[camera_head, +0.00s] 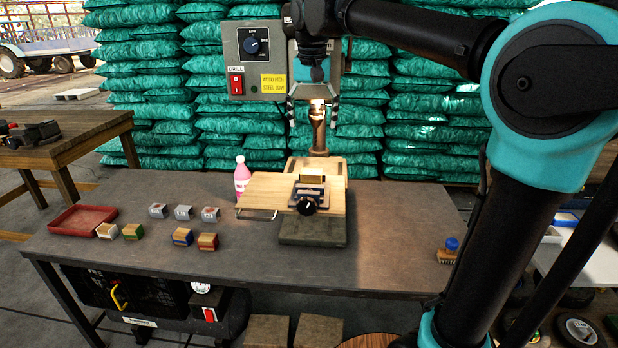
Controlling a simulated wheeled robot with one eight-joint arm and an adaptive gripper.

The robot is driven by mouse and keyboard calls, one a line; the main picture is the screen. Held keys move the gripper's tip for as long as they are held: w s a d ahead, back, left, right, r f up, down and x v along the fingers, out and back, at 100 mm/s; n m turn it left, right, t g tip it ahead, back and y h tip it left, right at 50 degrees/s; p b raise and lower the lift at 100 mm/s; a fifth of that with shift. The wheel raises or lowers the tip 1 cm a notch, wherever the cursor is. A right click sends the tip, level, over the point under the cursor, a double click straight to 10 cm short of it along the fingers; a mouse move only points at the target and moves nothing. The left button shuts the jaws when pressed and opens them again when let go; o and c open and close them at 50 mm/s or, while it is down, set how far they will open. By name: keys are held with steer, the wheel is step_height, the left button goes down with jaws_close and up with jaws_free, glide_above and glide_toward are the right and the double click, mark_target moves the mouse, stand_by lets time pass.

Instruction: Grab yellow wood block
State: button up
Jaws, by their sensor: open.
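Several small wood blocks with coloured bands stand on the left of the workbench: a pale one (107,230), a green one (133,231), a blue one (183,236) and a red one (208,241). Another yellowish wood block (312,177) sits in the vise (309,196) on the drill press table. I cannot tell for certain which block is the yellow one. My gripper (313,118) points down, open and empty. It appears well above the vise, in front of the drill press, and apart from every block.
The workbench (385,250) also carries a red tray (82,220), several grey blocks (184,212), a pink bottle (242,176) and a blue-knobbed brush (448,252). The drill control box (252,60) stands beside my gripper. Stacked green sacks (160,90) fill the back. The front middle of the bench is clear.

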mark_target(312, 171)
steer(key=f, duration=0.5)
steer(key=w+f, duration=0.1)
steer(key=f, duration=0.5)
steer(key=w+f, duration=0.1)
steer(key=f, duration=0.5)
steer(key=shift+a, duration=0.15)
steer(key=c, duration=1.2)
steer(key=shift+r, duration=0.15)
steer(key=shift+c, duration=0.2)
